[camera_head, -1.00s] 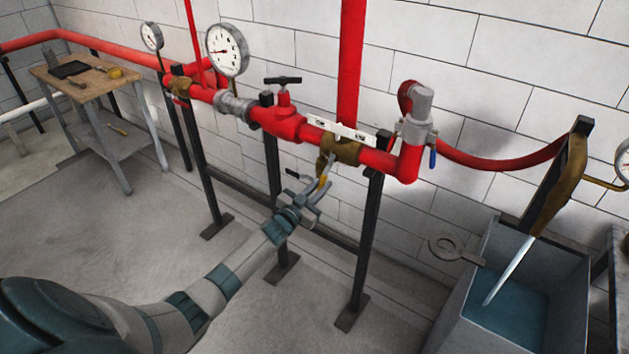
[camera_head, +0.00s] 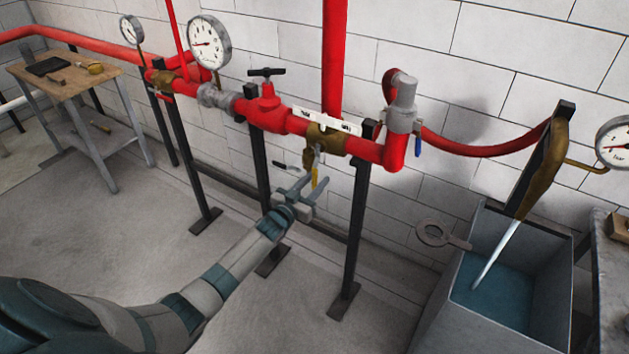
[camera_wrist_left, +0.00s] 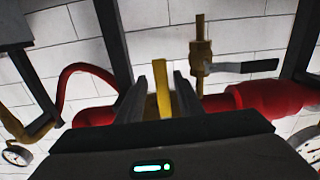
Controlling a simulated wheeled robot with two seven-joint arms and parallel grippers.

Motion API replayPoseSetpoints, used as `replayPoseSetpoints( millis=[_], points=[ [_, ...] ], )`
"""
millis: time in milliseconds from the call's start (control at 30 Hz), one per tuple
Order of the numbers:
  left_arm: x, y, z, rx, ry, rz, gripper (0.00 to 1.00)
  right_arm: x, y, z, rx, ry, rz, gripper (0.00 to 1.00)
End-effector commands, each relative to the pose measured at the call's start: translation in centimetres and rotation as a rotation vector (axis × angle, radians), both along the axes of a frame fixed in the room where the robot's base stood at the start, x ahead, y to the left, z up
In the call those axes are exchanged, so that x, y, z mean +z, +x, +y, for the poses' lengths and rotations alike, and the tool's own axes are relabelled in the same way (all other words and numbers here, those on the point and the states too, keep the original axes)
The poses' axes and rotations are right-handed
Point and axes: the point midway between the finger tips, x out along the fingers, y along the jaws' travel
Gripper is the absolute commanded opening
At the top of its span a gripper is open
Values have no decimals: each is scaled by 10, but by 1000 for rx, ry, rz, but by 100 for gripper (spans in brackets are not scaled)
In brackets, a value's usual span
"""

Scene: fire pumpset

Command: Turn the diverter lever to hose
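The diverter is a brass body (camera_head: 326,141) on the red pipe, under a white label plate (camera_head: 328,121) whose words are too small to read. Its yellow lever (camera_head: 315,178) hangs down nearly upright. My left gripper (camera_head: 314,184) is just below the diverter with its two fingers apart and pointing up at it. In the left wrist view the yellow lever (camera_wrist_left: 163,88) shows between the fingers of the left gripper (camera_wrist_left: 165,92), with some gap; contact cannot be told. My right gripper is not in view.
A small brass valve (camera_wrist_left: 201,62) with a black-gripped handle (camera_wrist_left: 245,67) is close beside the diverter. Black pipe stands (camera_head: 355,235) rise near my arm. A water tank (camera_head: 440,310) with a nozzle stands right, a tool table (camera_head: 110,80) left.

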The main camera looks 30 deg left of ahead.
Motion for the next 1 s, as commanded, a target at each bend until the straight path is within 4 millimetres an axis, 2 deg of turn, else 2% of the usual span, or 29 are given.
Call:
replayPoseSetpoints(
  millis=[367,567,767,1000],
  points=[
    [1,-1,2,1,4,-2,34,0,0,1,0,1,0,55],
    [0,-12,3,2,4,-1,34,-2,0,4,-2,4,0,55],
    [-1,-36,4,1,4,-1,34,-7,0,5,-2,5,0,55],
    [-1,-77,7,0,4,-1,34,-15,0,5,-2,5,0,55]
  ],
)
